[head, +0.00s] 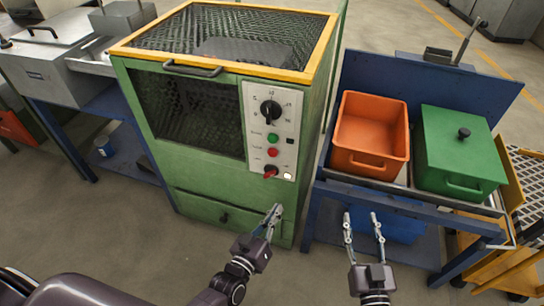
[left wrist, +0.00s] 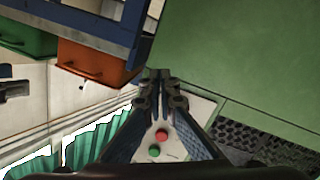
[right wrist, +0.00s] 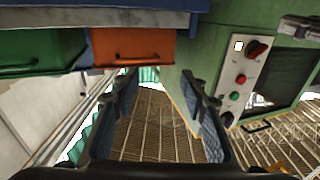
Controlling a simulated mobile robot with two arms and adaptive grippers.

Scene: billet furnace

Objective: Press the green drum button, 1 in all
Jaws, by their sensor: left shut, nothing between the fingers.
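The green drum button (head: 272,137) is a small round button on the pale control panel (head: 286,103) of the green drum machine. It also shows in the left wrist view (left wrist: 154,154) and the right wrist view (right wrist: 234,96). A red button (head: 274,152) sits just below it in the head view. My left gripper (head: 277,211) is shut and empty, below the panel and apart from the button. In the left wrist view its closed fingers (left wrist: 160,80) partly cover the panel. My right gripper (head: 363,219) is open and empty, in front of the blue bench.
The panel also has a black dial (head: 270,111) and a red-handled switch (head: 270,172). An orange bin (head: 372,163) and a green lidded box (head: 455,166) stand on the blue bench at right. A yellow rack (head: 510,185) stands far right. The floor in front is clear.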

